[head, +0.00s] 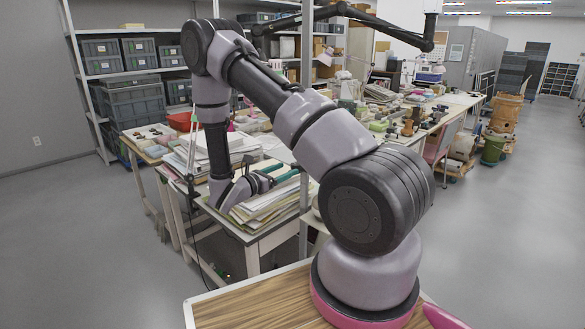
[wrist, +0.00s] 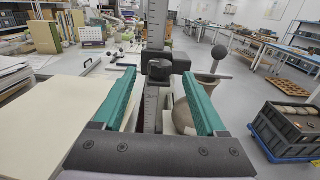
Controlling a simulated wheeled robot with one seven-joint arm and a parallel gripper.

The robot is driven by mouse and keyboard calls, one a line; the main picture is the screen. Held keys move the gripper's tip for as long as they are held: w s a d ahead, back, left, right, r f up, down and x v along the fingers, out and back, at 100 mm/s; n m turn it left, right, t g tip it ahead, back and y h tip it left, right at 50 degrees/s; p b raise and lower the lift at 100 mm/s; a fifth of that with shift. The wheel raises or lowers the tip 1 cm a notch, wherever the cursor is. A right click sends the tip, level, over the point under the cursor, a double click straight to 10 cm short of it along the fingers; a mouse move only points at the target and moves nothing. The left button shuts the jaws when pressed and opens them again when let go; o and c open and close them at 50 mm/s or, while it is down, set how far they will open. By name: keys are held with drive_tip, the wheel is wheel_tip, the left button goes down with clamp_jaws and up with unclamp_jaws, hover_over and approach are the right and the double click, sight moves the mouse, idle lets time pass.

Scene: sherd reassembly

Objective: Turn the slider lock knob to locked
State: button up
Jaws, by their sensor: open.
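In the wrist view, a dark slider block (wrist: 179,60) sits on an upright graduated scale (wrist: 157,25). Its dark lock knob (wrist: 158,71) faces me, near the middle of the picture. My gripper (wrist: 160,73) is open, with one teal finger on each side of the knob and visible gaps between. I cannot tell whether the fingertips reach as far as the knob, or which way the knob is set. In the head view, my gripper (head: 280,174) is over the cluttered table beyond my arm; I cannot make out the knob there.
Paper stacks (head: 265,210) lie below and beside my gripper; a pale sheet stack (wrist: 60,115) is at left in the wrist view. A grey ball on a rod (wrist: 221,52) stands right of the slider.

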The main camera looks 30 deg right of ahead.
sight(292, 167)
drive_tip(key=shift+x, duration=2.1)
clamp_jaws()
